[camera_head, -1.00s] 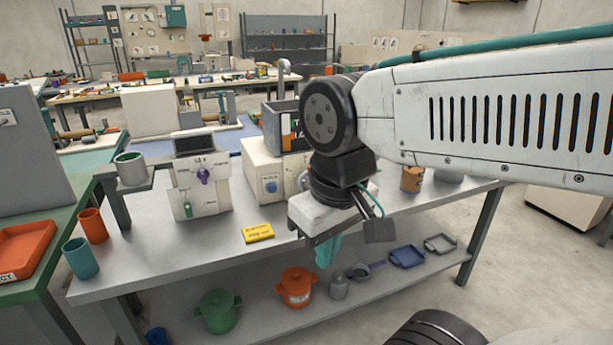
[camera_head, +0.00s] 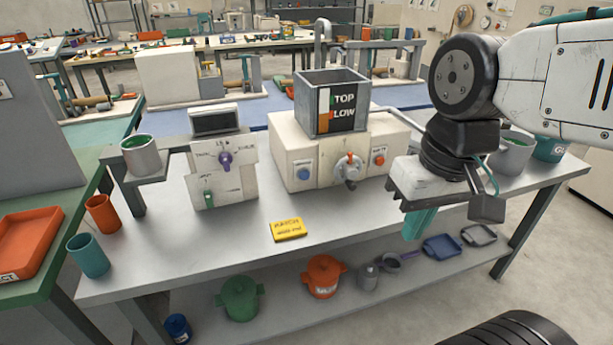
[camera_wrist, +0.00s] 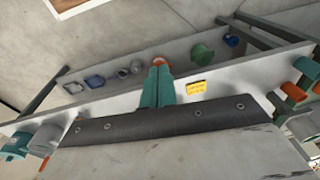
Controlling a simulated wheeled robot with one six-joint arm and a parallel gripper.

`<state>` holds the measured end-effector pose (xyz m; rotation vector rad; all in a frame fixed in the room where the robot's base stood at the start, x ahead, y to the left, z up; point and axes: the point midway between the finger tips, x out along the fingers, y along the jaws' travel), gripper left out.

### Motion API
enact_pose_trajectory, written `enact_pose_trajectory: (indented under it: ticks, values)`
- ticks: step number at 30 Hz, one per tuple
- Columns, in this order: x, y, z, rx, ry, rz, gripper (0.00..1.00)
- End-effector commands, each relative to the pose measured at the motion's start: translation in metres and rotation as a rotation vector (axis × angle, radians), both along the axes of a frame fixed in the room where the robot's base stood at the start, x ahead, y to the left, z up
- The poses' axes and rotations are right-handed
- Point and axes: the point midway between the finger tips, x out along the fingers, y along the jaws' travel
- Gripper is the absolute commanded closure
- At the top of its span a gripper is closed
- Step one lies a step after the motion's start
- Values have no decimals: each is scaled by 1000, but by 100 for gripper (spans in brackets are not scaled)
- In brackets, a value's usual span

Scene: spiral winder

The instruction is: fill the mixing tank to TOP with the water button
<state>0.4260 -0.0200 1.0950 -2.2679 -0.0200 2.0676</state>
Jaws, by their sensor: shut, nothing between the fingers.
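The mixing tank (camera_head: 331,103) is a grey open-topped box on a white machine body, with a sign reading TOP and LOW on its front. A curved pipe rises behind it. A blue button (camera_head: 303,174) is on the left of the body's front and a red button (camera_head: 377,160) on the right; their labels are too small to read. A valve with a dark handle (camera_head: 349,168) sits between them. The water level is not clear. My gripper (camera_head: 419,224) is shut and empty, pointing down right of the machine. Its teal fingers show in the wrist view (camera_wrist: 157,88).
A white control box (camera_head: 224,172) with a purple knob and a green switch stands left of the machine. A yellow card (camera_head: 289,229) lies on the bench in front. Pots and trays stand on the lower shelf. A grey cup (camera_head: 141,157) sits on a left-hand stand.

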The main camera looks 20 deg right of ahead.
Motion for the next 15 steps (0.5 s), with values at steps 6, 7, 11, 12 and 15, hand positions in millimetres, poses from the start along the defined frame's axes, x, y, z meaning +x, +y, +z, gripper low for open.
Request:
enact_pose_trajectory:
  ticks: [6, 7, 11, 12, 15]
  values:
    - [43, 56, -23, 351, 163, -269, 100]
    - [52, 64, -26, 410, 191, -329, 100]
    - [99, 93, -37, 658, 311, -608, 100]
    - [116, 99, -41, 728, 348, -702, 100]
    - [159, 105, -55, 893, 435, -952, 100]
